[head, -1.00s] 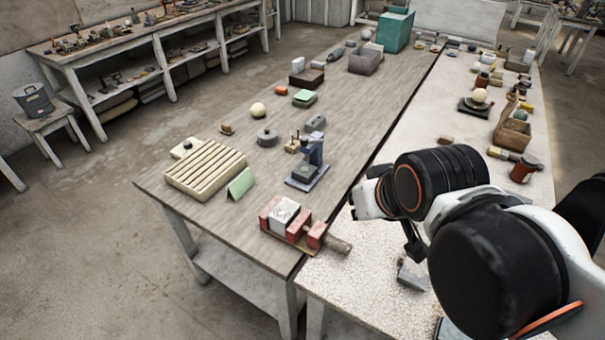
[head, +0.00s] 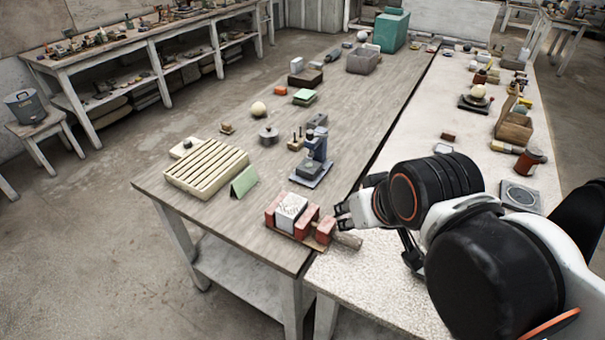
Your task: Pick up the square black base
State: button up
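A square black base (head: 463,103) lies on the pale speckled worktop at the right, towards the far end. A cream plaster sphere (head: 478,91) sits over its middle and hides part of it. My gripper (head: 340,216) is far from the base, at the near end of the worktop beside a red vise. Its fingertips look apart, with nothing seen between them, though they are small in this view.
The red vise (head: 325,229) holds a pale block, and its handle sticks out close to my gripper. A grey square plate (head: 520,196) and a red-brown jar (head: 529,161) stand at the right edge. A wooden crate (head: 513,126) stands near the base. The middle of the pale worktop is mostly clear.

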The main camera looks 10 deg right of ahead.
aim_at(309, 169)
jog(key=i+j+z, duration=0.1)
jog(key=j+z, duration=0.25)
jog(key=j, duration=0.9)
jog(key=j+z, duration=0.35)
jog(key=j, duration=0.9)
jog(key=i+j+z, duration=0.35)
jog(key=i+j, duration=0.15)
jog(key=j, duration=0.2)
jog(key=i+j+z, duration=0.2)
jog(key=j, duration=0.15)
jog(key=i+j+z, duration=0.1)
jog(key=i, duration=0.4)
jog(key=j, duration=0.1)
